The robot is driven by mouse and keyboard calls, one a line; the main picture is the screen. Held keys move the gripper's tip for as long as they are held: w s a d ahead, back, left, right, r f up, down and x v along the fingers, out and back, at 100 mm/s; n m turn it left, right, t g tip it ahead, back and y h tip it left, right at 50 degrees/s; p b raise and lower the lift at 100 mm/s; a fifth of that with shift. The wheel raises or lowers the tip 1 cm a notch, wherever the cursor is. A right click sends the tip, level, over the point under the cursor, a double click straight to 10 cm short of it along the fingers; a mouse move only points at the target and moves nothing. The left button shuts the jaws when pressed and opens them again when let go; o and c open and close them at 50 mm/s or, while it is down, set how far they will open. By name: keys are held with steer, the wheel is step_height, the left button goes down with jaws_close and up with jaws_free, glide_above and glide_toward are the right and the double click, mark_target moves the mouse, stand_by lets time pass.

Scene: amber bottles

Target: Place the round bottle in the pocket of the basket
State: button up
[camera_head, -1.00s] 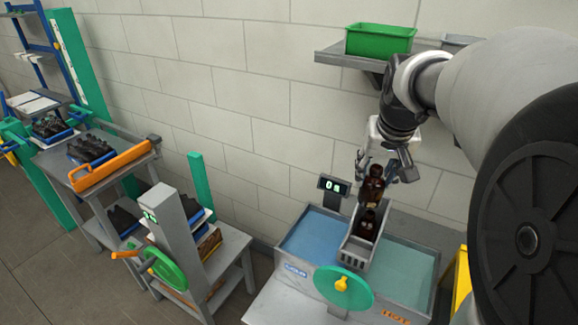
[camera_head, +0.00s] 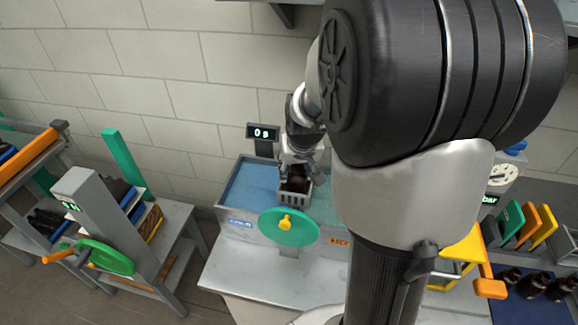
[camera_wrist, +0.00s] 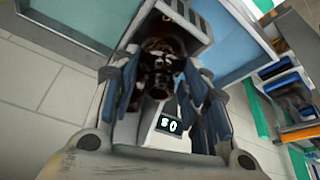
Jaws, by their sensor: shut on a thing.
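The grey slotted basket (camera_head: 293,196) sits between the blue and teal basins on the bench. Its grey wall (camera_wrist: 196,22) also shows at the top of the wrist view. My gripper (camera_head: 298,166) is at the back end of the basket, partly hidden by my own arm. In the wrist view my gripper (camera_wrist: 162,92) is shut on a dark amber bottle (camera_wrist: 160,62) between its two fingers. The bottle is at the mouth of the basket; I cannot tell whether it touches the floor. Dark bottle glass (camera_head: 295,184) shows inside the basket in the head view.
A green handwheel (camera_head: 289,228) is on the bench front. A small display (camera_head: 263,133) stands behind the basins. A grey post with another green wheel (camera_head: 106,257) is at left. Several dark bottles (camera_head: 531,283) are at lower right. My arm covers much of the right side.

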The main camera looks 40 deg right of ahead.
steer(key=shift+f, duration=0.45)
steer(key=shift+f, duration=0.1)
steer(key=o, duration=1.1)
steer(key=p+v, duration=0.2)
steer(key=v, duration=1)
